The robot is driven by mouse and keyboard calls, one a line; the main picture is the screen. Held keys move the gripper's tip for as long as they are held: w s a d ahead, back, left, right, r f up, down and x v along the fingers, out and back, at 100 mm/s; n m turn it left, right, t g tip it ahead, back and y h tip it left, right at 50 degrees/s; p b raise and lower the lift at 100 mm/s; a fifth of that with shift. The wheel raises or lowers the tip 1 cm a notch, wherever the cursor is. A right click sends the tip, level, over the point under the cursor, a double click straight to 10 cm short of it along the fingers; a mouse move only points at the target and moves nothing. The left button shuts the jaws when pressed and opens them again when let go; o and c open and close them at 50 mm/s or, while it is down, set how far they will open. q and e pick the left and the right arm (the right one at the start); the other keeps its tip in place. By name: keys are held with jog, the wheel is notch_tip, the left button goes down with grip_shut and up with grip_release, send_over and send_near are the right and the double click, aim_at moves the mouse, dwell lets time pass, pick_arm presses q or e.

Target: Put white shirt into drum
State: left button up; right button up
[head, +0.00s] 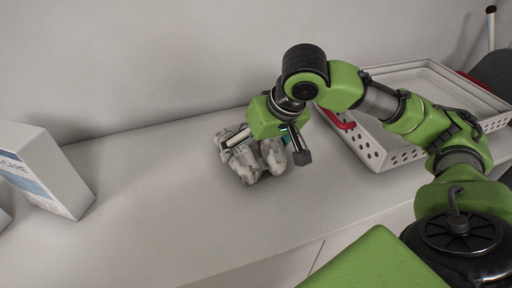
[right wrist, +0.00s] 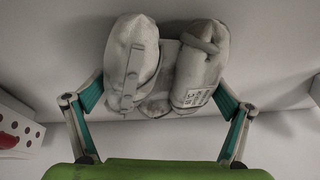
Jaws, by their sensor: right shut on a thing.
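The drum is not in view. My left gripper is not in view.
A white perforated tray (head: 380,152) with red handles sits at the right of the counter. A white box (head: 62,175) with a blue label stands at the left. A plain wall runs behind. The counter (head: 165,215) in front of the shirt is clear.

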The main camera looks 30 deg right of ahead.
jog(key=shift+f, duration=0.1)
jog(key=o, duration=1)
